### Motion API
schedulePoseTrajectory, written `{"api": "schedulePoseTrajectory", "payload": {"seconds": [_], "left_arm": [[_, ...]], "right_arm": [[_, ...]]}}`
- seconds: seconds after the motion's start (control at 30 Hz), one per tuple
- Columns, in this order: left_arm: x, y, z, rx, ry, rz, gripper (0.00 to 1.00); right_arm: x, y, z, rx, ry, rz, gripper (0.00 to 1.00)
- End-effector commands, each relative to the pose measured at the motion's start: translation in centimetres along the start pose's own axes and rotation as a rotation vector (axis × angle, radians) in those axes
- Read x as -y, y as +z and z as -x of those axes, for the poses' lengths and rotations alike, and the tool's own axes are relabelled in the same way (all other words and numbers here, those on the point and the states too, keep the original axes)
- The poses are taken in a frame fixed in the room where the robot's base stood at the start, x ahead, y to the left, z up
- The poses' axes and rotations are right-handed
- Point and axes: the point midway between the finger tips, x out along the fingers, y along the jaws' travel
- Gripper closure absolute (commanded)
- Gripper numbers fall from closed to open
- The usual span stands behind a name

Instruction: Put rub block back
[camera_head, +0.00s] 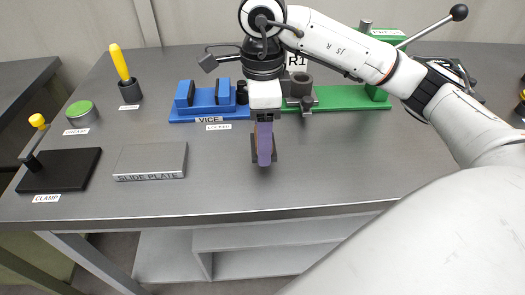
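My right gripper (264,118) comes in from the right and points down over the middle of the table's front half. It is shut on a narrow purple block with a brownish side, which I take to be the rub block (265,147). The block hangs upright below the gripper, in front of the vice. I cannot tell whether its lower end touches the table. A label ending in "R1" shows partly behind the wrist; the rest is hidden by my arm. My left gripper is not in view.
On the grey table (330,175) stand a blue vice (210,100), a green fixture (345,97) with a lever, a slide plate (151,160), a black clamp base (60,170), a green-topped can (81,113) and a yellow-handled tool (121,68). The table's right front is largely clear.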

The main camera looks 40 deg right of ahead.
Motion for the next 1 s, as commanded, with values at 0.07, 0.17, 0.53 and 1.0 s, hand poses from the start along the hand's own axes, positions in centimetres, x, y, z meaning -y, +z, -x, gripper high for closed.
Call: {"api": "schedulePoseTrajectory", "payload": {"seconds": [0.07,0.17,0.53,1.0], "left_arm": [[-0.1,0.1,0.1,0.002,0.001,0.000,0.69],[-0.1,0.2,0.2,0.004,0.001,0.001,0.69],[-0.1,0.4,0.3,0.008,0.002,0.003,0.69],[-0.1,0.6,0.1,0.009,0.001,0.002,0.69]], "right_arm": [[0.0,0.0,-0.5,0.001,0.000,0.000,0.63],[-0.1,-0.1,-1.6,-0.001,0.001,0.002,0.63],[0.0,0.0,-4.0,0.001,-0.002,0.002,0.63],[0.0,0.0,-4.3,0.001,-0.001,0.002,0.23]]}}
